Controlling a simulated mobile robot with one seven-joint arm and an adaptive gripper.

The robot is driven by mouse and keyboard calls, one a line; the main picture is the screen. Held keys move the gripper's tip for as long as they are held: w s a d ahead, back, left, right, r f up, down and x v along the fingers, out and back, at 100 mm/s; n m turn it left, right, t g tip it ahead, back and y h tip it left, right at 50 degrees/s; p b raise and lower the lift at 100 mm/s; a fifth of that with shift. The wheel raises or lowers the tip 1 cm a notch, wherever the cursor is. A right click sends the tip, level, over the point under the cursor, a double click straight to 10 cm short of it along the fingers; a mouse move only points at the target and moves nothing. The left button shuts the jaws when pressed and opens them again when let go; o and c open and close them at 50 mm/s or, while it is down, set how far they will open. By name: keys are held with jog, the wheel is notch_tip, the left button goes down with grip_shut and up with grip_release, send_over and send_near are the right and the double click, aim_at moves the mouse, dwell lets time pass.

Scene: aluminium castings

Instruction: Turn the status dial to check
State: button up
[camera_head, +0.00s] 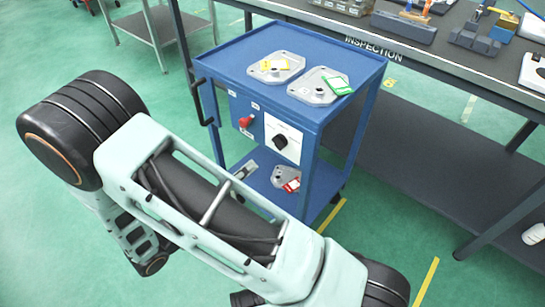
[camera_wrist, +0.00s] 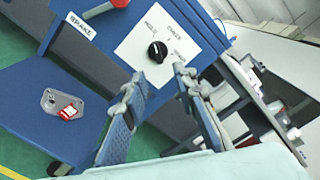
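The status dial is a black round knob (camera_head: 280,142) on a white plate (camera_head: 290,128) on the front of the blue cart. In the wrist view the knob (camera_wrist: 158,52) sits on the white plate (camera_wrist: 135,48), with small printed words around it that are hard to read. A pale mark shows on the knob, but I cannot tell which word it points at. My gripper (camera_wrist: 159,83) is open and empty, with its two fingers apart below the dial in the wrist view. The fingers appear clear of the knob. In the head view my arm hides the gripper.
A red brake handle (camera_head: 246,121) is beside the dial plate. The cart top (camera_head: 235,65) bears two castings with yellow and green tags. A red-tagged casting (camera_head: 286,177) lies on its lower shelf. A black push handle (camera_head: 204,105) sticks out left. The inspection bench (camera_head: 440,62) stands right.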

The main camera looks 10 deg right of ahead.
aim_at(276, 146)
jog(key=b+x, duration=0.1)
jog(key=x, duration=0.4)
jog(key=b+x, duration=0.1)
jog(key=x, duration=0.4)
jog(key=shift+w+d+f, duration=0.2)
jog(key=shift+w+f, duration=0.05)
jog(key=shift+w, duration=0.05)
jog(key=shift+c, duration=0.6)
grip_shut()
